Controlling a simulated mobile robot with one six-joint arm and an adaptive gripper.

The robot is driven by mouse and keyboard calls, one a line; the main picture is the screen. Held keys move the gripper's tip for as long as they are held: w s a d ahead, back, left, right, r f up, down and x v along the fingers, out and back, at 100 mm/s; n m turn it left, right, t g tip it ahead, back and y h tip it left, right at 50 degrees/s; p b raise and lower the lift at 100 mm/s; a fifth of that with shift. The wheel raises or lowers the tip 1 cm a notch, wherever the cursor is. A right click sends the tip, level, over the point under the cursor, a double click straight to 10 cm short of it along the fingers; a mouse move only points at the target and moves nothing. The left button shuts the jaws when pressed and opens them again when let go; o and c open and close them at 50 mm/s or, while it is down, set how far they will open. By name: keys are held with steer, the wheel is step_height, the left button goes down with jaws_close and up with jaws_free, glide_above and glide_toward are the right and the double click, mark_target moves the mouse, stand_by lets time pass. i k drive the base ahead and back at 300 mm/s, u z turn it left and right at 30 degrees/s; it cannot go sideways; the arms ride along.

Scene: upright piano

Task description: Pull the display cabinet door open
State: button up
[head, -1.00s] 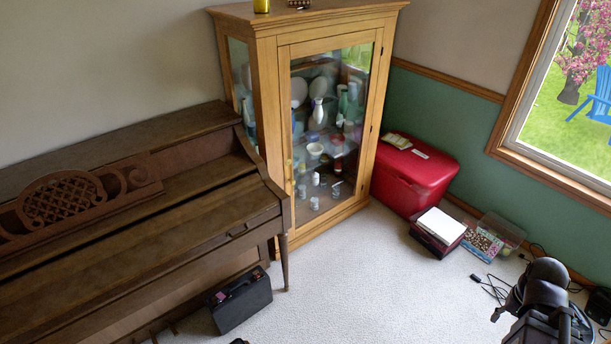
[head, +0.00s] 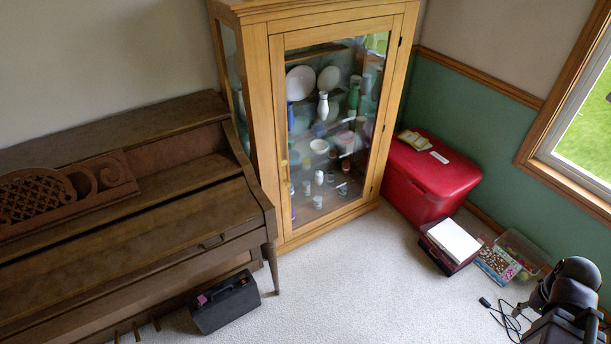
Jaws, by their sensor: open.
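The display cabinet (head: 263,120) is a light wood case with glass sides, standing in the corner. Its glazed door (head: 330,217) looks shut in its frame. A small brass-coloured handle (head: 284,165) is on the door's left stile, and dark hinges show along its right edge. White plates, vases and cups show through the glass. Dark parts of my arm are at the lower right, well apart from the cabinet. My gripper's fingers do not show.
A brown upright piano (head: 120,240) stands close on the cabinet's left, with a black case (head: 225,303) on the floor before it. A red chest (head: 430,178), a white-topped box (head: 452,238) and a clear bin (head: 522,252) stand right. Carpet (head: 370,290) in front is clear.

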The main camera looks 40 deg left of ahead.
mark_target(280, 43)
steer(key=u, duration=0.15)
steer(key=i, duration=1.4)
steer(key=u, duration=1.2)
